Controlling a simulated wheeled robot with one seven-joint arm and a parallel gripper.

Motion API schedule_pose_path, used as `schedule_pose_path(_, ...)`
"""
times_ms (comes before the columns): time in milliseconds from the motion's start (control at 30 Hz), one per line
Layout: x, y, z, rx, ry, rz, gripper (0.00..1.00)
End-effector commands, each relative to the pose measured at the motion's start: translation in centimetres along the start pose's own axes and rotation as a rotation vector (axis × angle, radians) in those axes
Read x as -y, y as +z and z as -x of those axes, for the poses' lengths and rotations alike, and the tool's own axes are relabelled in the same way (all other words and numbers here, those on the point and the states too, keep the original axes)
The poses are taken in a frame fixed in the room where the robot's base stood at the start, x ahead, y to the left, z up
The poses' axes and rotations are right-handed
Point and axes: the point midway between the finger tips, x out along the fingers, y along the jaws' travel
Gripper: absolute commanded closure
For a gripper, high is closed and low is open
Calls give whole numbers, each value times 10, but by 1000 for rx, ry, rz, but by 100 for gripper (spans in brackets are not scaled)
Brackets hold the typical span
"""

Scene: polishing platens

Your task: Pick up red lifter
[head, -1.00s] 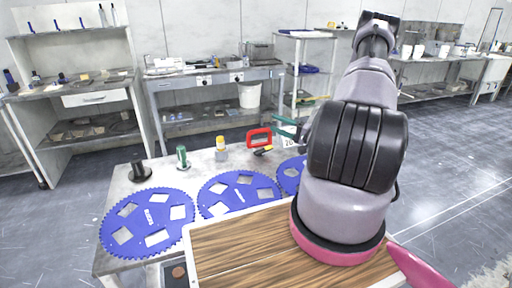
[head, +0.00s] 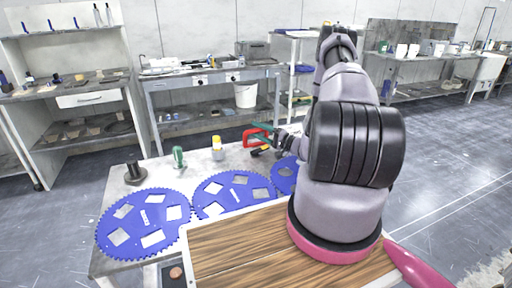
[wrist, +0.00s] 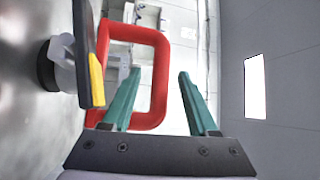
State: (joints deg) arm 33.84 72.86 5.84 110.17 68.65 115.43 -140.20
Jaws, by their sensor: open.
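The red lifter (head: 247,138) has a red loop handle and a black and yellow part (head: 260,151). It stands at the back of the platen table in the head view. In the wrist view its red loop (wrist: 160,75) rises upright, with the black and yellow plate at left. My gripper (wrist: 160,74) is open, with teal fingers. In the wrist view one red bar shows between the fingers, and the left finger overlaps the loop's opening. In the head view the fingers (head: 265,130) overlap the loop. I cannot tell whether they touch it.
Blue toothed platens (head: 171,208) lie on the table (head: 118,183). A yellow-capped bottle (head: 218,154), a green item (head: 178,157) and a black spool-like piece (head: 134,174) stand left of the lifter. A wooden board (head: 235,245) is in front. A workbench (head: 215,79) stands behind.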

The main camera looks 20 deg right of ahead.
Motion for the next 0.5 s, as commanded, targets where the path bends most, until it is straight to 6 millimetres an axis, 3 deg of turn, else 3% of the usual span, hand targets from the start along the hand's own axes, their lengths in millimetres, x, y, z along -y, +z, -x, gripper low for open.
schedule_pose_path(167, 0, 0, 0, -1, 0, 0, 40)
schedule_pose_path(267, 0, 0, 0, -1, 0, 0, 71)
schedule_pose_path(333, 0, 0, 0, -1, 0, 0, 98)
schedule_pose_path(500, 0, 0, 0, -1, 0, 0, 100)
